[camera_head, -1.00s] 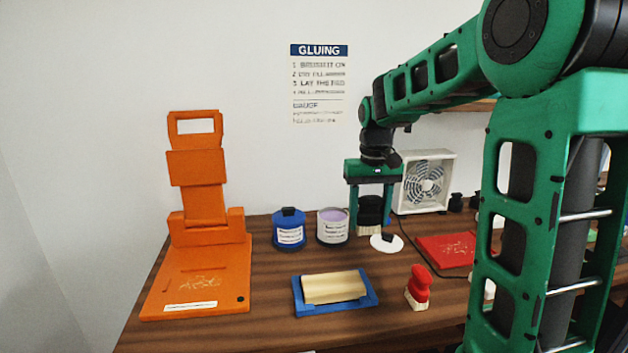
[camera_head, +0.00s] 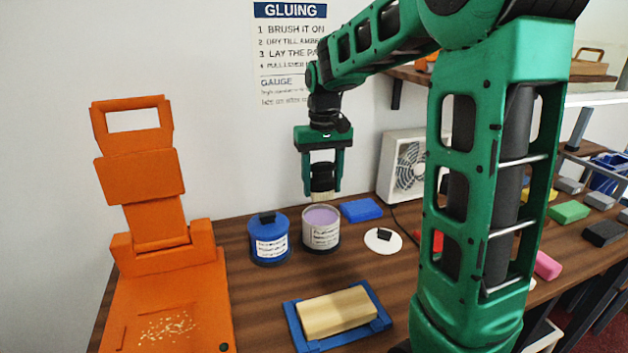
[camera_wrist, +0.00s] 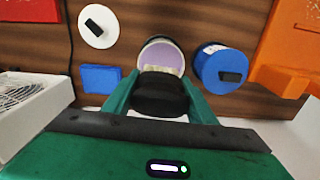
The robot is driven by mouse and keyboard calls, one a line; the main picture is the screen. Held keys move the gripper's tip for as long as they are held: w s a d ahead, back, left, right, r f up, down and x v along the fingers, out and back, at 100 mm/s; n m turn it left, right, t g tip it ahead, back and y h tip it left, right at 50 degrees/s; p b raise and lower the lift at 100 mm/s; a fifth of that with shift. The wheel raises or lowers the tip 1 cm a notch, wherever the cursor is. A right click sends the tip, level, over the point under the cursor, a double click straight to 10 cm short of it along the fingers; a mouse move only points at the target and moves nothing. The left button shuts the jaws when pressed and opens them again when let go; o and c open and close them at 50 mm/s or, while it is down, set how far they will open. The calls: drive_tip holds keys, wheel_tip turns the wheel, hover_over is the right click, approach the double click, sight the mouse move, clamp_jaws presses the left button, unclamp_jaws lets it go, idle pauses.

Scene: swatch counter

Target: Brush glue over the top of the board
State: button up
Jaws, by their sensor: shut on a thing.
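The board (camera_head: 335,312) is a pale wooden block lying in a blue cradle (camera_head: 378,324) at the front of the counter. My gripper (camera_head: 322,190) is shut on a black brush (camera_head: 322,175) with pale bristles pointing down. The brush is above the open glue pot (camera_head: 321,236), which has lilac contents. In the wrist view, the bristles (camera_wrist: 160,70) overlap the mouth of the pot (camera_wrist: 165,50); I cannot tell whether they touch the glue. The board is not in the wrist view.
A blue lidded can (camera_head: 268,240) stands left of the pot. A blue block (camera_head: 361,210) and a white disc (camera_head: 383,241) lie to the right. An orange press (camera_head: 165,300) fills the left end. A white fan (camera_head: 400,165) stands behind. My arm hides part of the counter's right side.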

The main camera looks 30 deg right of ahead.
drive_tip(key=shift+a+f, duration=0.1)
drive_tip(key=shift+f, duration=2.8)
drive_tip(key=shift+f, duration=0.25)
drive_tip(key=shift+s+f, duration=0.15)
drive_tip(key=shift+f, duration=0.1)
drive_tip(key=shift+r, duration=3.65)
